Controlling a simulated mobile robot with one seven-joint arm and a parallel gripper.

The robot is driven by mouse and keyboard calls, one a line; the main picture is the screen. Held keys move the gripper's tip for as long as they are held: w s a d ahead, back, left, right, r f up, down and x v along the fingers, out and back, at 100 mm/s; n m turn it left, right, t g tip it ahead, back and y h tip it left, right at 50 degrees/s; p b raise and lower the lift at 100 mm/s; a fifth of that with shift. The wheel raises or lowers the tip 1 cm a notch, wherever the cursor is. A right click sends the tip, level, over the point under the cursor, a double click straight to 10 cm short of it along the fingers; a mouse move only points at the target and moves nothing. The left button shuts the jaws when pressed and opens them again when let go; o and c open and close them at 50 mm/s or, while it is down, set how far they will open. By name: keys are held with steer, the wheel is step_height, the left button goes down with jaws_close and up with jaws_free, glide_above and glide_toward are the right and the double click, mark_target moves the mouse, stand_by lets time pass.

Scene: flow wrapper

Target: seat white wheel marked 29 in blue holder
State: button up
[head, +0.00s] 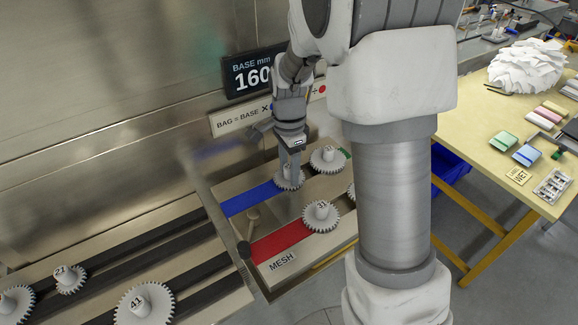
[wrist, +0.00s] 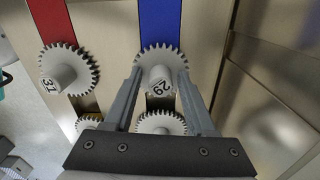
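The white toothed wheel marked 29 (wrist: 158,82) lies at the blue strip (wrist: 159,22) of the holder in the wrist view. In the head view the wheel (head: 289,184) is under my gripper (head: 290,176), at the right end of the visible blue strip (head: 252,199). The wheel's underside is hidden, so I cannot tell whether it rests fully down.
A wheel marked 31 (head: 321,217) is by the red strip (head: 280,243). Another white wheel (head: 328,159) stands close behind my gripper. Wheels 21 (head: 70,279) and 41 (head: 144,305) are at lower left. A steel wall (head: 90,90) rises behind.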

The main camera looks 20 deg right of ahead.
steer(key=shift+o, duration=0.4)
steer(key=shift+r, duration=0.3)
step_height(320, 180, up, 17)
steer(key=p, duration=0.2)
steer(key=s+r+n+t, duration=0.1)
steer(key=s+n+t, duration=0.4)
steer(key=s+n, duration=1)
steer(key=s, duration=0.5)
steer(key=shift+s+r+n+t, duration=0.2)
steer(key=shift+r+n+t, duration=0.1)
stand_by(0.4)
